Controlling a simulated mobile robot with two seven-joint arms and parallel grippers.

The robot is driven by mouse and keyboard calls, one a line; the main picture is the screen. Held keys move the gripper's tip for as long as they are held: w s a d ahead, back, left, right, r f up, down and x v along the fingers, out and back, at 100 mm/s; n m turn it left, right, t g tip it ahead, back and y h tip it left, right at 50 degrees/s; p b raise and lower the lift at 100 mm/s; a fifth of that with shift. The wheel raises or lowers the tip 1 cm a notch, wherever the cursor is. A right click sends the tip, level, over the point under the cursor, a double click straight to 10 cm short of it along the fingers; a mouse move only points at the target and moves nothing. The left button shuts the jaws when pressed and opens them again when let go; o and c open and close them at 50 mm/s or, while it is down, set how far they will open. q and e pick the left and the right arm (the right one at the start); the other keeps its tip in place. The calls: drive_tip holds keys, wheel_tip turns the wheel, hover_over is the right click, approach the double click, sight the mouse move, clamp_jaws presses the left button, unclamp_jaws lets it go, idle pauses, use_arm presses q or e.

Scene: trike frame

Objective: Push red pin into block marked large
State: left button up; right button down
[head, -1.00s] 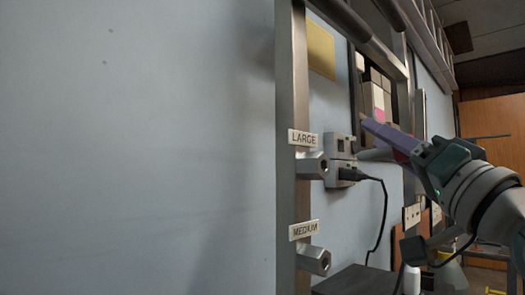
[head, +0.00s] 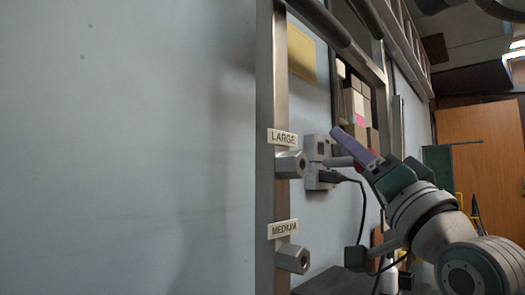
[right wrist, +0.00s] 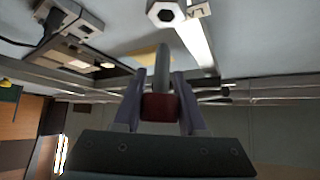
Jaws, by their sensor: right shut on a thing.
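The block marked LARGE (head: 291,164) is a grey hexagonal block on a metal post, with a dark hole in its face. Its white label (head: 283,138) is just above it. My right gripper (head: 345,149) has purple fingers shut on the red pin (head: 362,167). The pin's grey shaft (head: 338,162) points left toward the LARGE block, apart from it in the picture. In the right wrist view the red part (right wrist: 160,107) is between the fingers, and the shaft points up toward a hexagonal block (right wrist: 165,12) with a hole. My left gripper is not in view.
A block marked MEDIUM (head: 291,258) sits lower on the same metal post (head: 265,200). Behind are a grey wall box (head: 318,150) with a plugged black cable (head: 362,205) and a yellow panel (head: 302,53). The blue-grey wall at left is clear.

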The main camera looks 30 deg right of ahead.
sight(330, 159)
drive_tip(key=shift+w+a, duration=0.25)
drive_tip(key=shift+w, duration=0.35)
drive_tip(key=shift+w+a, duration=0.25)
drive_tip(key=shift+w, duration=0.3)
idle(0.4)
drive_tip(key=shift+p, duration=0.4)
idle(0.5)
drive_tip(key=shift+w+a, duration=0.3)
drive_tip(key=shift+w, duration=0.45)
drive_tip(key=shift+w+a+b, duration=0.3)
drive_tip(key=shift+w+b, duration=0.05)
drive_tip(key=shift+w, duration=0.35)
drive_tip(key=shift+w+a+b, duration=0.25)
drive_tip(key=shift+w+b, duration=0.05)
drive_tip(key=shift+w, duration=0.35)
drive_tip(key=shift+c, duration=1.9)
unclamp_jaws()
